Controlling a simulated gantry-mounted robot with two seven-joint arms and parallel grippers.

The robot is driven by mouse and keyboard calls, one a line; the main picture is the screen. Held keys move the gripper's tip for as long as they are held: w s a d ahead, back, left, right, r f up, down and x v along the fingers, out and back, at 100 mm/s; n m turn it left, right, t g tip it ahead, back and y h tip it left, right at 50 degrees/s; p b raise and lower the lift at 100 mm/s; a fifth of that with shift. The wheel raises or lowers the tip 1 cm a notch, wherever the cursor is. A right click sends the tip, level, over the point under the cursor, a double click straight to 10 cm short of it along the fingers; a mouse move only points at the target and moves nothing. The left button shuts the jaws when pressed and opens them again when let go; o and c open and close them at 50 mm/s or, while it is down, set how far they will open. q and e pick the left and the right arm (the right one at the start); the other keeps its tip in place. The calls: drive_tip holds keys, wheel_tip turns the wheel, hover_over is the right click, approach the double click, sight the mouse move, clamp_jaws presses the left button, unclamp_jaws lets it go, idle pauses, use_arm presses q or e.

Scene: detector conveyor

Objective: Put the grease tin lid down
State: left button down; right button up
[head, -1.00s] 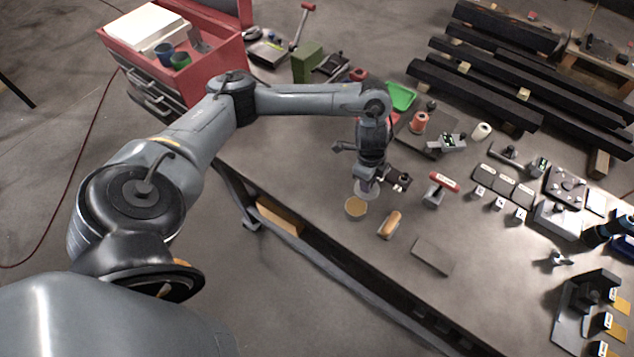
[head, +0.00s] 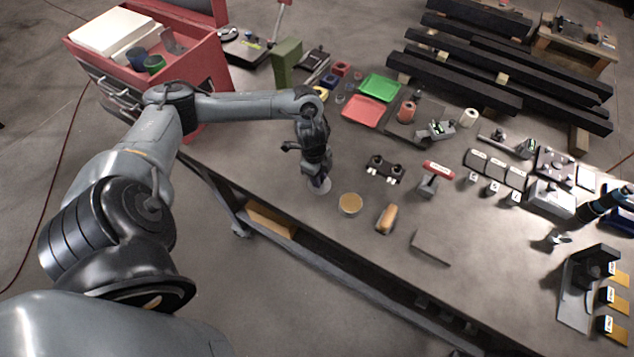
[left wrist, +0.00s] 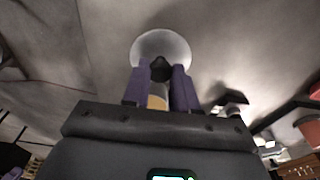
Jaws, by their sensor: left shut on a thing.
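The grease tin lid (head: 322,188) is a pale, translucent-looking disc with a dark knob. My left gripper (head: 319,178) is shut on the knob. In the left wrist view the lid (left wrist: 161,47) spreads out beyond the two purple fingers (left wrist: 160,85). The open grease tin (head: 350,204), a round tin with a tan top, stands on the table just right of the lid in the head view. The lid is apart from the tin and low over the table; I cannot tell whether it touches the top.
A wooden-handled brush-like thing (head: 387,219) lies right of the tin, with a flat grey plate (head: 432,247) beyond it. A black two-knob fixture (head: 384,169) and a red-topped tool (head: 438,173) stand farther back. The table's front edge is close to the lid.

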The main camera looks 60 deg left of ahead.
use_arm(q)
drive_tip(key=shift+s+a+f, duration=0.2)
drive_tip(key=shift+a+f, duration=0.05)
drive_tip(key=shift+a, duration=0.05)
wheel_tip(320, 180, down, 4)
drive_tip(key=shift+d+r, duration=0.1)
drive_tip(key=shift+r, duration=0.15)
drive_tip(key=shift+f, duration=0.2)
drive_tip(key=shift+f, duration=0.1)
drive_tip(key=c, duration=0.9)
unclamp_jaws()
